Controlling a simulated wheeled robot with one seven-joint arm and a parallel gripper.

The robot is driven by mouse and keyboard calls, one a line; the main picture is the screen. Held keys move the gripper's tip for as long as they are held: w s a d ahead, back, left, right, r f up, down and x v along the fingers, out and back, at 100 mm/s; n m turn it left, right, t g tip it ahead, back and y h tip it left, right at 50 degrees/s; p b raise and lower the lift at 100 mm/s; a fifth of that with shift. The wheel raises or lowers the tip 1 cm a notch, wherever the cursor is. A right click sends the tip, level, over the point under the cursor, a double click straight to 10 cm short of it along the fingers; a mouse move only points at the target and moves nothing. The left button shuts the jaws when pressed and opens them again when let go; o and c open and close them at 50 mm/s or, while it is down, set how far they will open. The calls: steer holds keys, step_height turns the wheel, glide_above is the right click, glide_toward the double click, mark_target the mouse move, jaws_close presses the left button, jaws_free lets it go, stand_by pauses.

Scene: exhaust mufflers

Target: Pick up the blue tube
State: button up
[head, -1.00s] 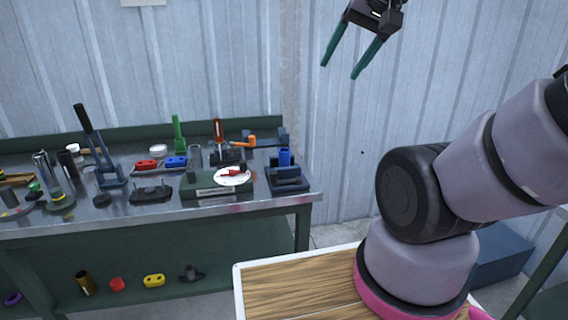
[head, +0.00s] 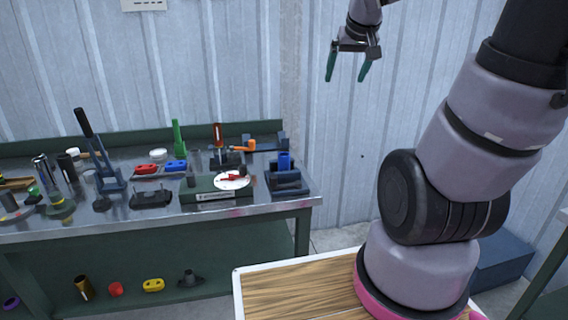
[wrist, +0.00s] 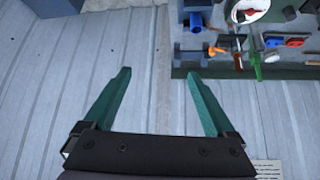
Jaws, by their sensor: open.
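The blue tube (head: 284,161) stands upright in a dark block-like holder (head: 287,180) at the right end of the workbench. In the wrist view the blue tube (wrist: 195,22) shows near the top, right of centre, beyond my fingertips. My gripper (head: 347,80) is open and empty, with two green fingers. It is in the air in front of the metal wall, above and to the right of the bench, well apart from the tube. The wrist view shows the open fingers (wrist: 158,72) with only wall between them.
The metal bench (head: 230,209) carries a white dial (head: 233,180), an orange-handled tool (head: 243,146), a green upright tool (head: 179,138), red and blue blocks and a tall dark lever (head: 98,150) to the left. The air between gripper and bench looks clear.

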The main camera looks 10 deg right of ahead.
steer(key=w+d+f+n+t+y, duration=0.15)
steer(key=w+f+n, duration=0.25)
steer(key=w+f, duration=0.65)
steer(key=w+d+f+n+y, duration=0.2)
steer(key=w+d+f+n, duration=0.15)
steer(key=w+f, duration=0.75)
steer(key=n+t+y, duration=0.4)
steer(key=y, duration=0.7)
glide_toward(289, 156)
steer(key=w+a, duration=0.1)
steer(key=w, duration=0.1)
steer(key=shift+m+h, duration=0.25)
steer(key=x, duration=0.5)
steer(key=shift+r, duration=0.1)
steer(key=x, duration=0.4)
steer(key=shift+a, duration=0.45)
steer(key=shift+w+a, duration=0.15)
steer(key=shift+w, duration=0.05)
jaws_close()
